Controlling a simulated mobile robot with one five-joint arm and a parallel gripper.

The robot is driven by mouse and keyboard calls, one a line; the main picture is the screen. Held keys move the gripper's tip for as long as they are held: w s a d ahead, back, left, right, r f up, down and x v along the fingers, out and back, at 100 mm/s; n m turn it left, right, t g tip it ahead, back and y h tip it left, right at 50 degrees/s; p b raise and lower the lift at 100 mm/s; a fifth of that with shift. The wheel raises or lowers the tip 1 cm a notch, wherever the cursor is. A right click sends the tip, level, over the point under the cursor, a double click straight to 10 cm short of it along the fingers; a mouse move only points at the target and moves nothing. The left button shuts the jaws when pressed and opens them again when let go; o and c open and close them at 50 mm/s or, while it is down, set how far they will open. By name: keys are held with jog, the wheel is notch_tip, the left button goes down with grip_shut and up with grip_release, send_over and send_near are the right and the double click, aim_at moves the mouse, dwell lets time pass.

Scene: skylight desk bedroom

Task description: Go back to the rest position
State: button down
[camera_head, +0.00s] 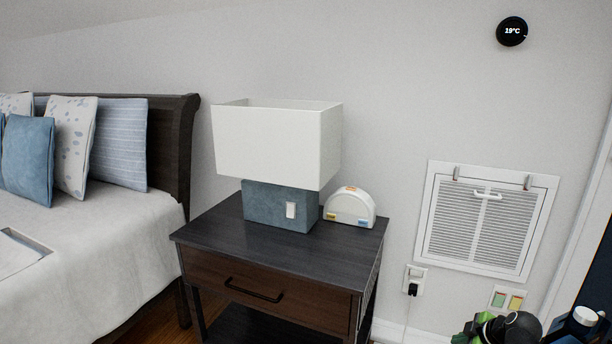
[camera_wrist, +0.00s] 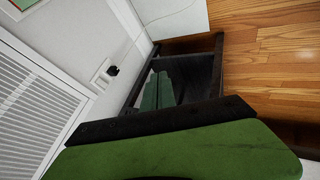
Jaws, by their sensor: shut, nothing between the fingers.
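My gripper (camera_wrist: 157,90) shows in the wrist view as dull green fingers, close together and empty, beyond a broad green part of my own arm that fills the bottom. The fingers appear in front of the dark nightstand frame, and I cannot tell their exact distance from it. In the head view, green and black parts of my arm show at the bottom right corner, cut off by the picture edge. The fingertips cannot be made out there.
A dark wood nightstand (camera_head: 278,255) holds a lamp (camera_head: 275,140) and a white rounded device (camera_head: 350,207). A bed (camera_head: 80,240) stands left. The wall has a vent (camera_head: 484,222), an outlet (camera_head: 414,279) and a thermostat (camera_head: 512,31). Bare wooden floor (camera_wrist: 275,70) shows in the wrist view.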

jog(key=w+a+n+g+y, duration=0.15)
jog(key=w+a, duration=0.25)
jog(key=a, duration=0.8)
jog(key=s+a+f+m+g+h, duration=0.1)
jog(key=s+a+f+m+g, duration=0.1)
jog(key=a, duration=0.7)
jog(key=s+a+f+m+g+h, duration=0.1)
jog(key=s+a+f+g, duration=0.15)
jog(key=a, duration=0.55)
jog(key=s+d+m+g+h, duration=0.1)
jog(key=s+d+m+h, duration=0.3)
jog(key=m, duration=0.7)
notch_tip(320, 180, up, 35)
jog(key=y+p, duration=0.2)
jog(key=p, duration=3.3)
jog(key=shift+s+a+r, duration=0.15)
jog(key=shift+s+a, duration=0.1)
jog(key=shift+a, duration=0.2)
jog(key=shift+y, duration=0.25)
